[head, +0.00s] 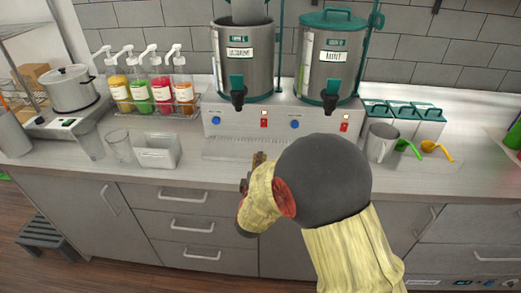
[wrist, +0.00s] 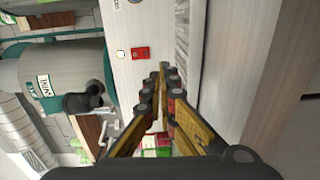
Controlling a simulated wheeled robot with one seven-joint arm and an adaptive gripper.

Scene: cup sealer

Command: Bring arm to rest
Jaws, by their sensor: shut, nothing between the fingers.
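My gripper (wrist: 163,72) shows in the wrist view with its two fingers together at the tips and nothing between them. In the head view my gripper (head: 258,160) is partly hidden by my own arm, in front of the counter's drip grate. My arm is bent, with its covered links at the lower middle of the head view.
Two steel dispensers, left (head: 243,62) and right (head: 328,58), stand on a base behind the gripper. Syrup bottles (head: 140,90), a clear bin (head: 157,151) and glasses (head: 119,146) are left. A cup (head: 381,143) and scoops (head: 436,150) are right. The counter edge runs below.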

